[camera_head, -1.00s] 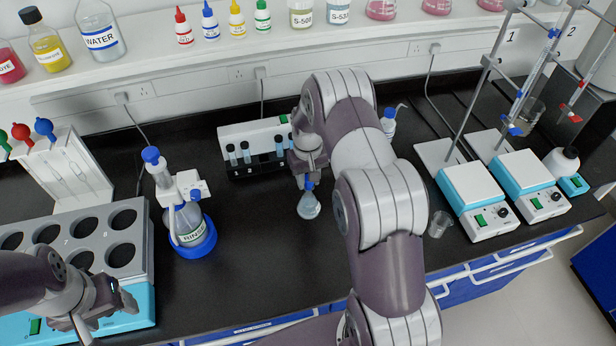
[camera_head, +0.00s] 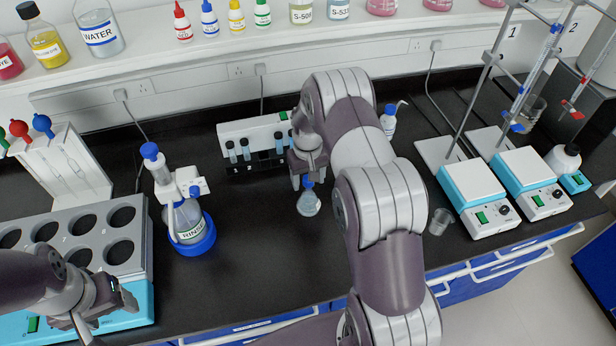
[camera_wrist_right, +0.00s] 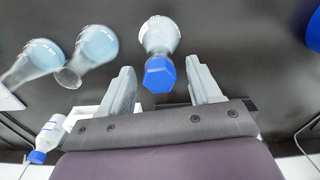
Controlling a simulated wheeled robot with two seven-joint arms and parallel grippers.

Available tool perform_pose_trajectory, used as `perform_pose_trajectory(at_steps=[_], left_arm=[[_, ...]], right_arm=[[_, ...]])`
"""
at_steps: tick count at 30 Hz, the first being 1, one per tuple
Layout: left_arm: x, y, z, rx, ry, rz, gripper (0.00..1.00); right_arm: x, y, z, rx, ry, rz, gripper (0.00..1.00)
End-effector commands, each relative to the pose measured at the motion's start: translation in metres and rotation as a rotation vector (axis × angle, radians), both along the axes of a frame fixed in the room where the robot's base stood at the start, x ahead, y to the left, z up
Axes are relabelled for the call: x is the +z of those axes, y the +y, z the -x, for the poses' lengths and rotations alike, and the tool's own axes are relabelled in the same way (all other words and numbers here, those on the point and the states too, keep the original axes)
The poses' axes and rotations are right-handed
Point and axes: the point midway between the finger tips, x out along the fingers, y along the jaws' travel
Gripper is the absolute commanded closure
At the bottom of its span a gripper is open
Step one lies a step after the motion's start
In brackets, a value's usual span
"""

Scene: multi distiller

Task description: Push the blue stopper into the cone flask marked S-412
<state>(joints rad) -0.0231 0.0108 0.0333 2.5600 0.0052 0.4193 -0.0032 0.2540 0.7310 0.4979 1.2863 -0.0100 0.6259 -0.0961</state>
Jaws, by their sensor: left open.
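A small cone flask (camera_head: 309,205) with pale contents stands upright on the black bench, with a blue stopper (camera_head: 308,184) at its mouth. The right wrist view shows this flask (camera_wrist_right: 160,38) and the stopper (camera_wrist_right: 159,75) from above. I cannot read its label or tell how deep the stopper sits. My right gripper (camera_head: 303,182) is just above the flask; in its wrist view the two fingers (camera_wrist_right: 163,88) stand apart on either side of the stopper, with gaps. Two more flasks with pale blue liquid (camera_wrist_right: 97,46) (camera_wrist_right: 36,60) show in the wrist view. My left gripper (camera_head: 105,312) is open and empty, over the grey block.
A rinse bottle (camera_head: 187,220) in a blue ring stands left of the flask. A vial rack (camera_head: 262,168) is behind it, a wash bottle (camera_head: 389,122) behind my right arm, and a small beaker (camera_head: 440,222) to the right. The bench front-left of the flask is clear.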

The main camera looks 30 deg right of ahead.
Motion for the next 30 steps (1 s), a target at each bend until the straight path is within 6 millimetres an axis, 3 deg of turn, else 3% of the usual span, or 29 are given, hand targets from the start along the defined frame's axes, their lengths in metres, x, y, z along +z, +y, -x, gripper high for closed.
perform_pose_trajectory(at_steps=[8,11,21,25,30], left_arm=[[-0.003,0.0,0.0,0.0,0.0,0.0,0.34],[-0.01,0.0,0.0,0.0,0.0,0.0,0.34],[-0.032,0.0,0.0,0.0,0.0,0.0,0.34],[-0.031,0.0,0.0,0.0,0.0,0.0,0.34],[-0.031,0.0,0.0,0.0,0.0,0.0,0.34]], right_arm=[[0.004,0.0,0.0,0.0,-0.001,0.0,0.37],[0.019,0.0,-0.001,0.0,-0.005,0.002,0.37],[0.107,0.0,-0.001,0.0,-0.004,0.001,0.37],[0.123,0.001,0.0,0.0,-0.001,0.0,0.37],[0.127,0.001,0.0,0.0,0.001,0.0,0.37]])
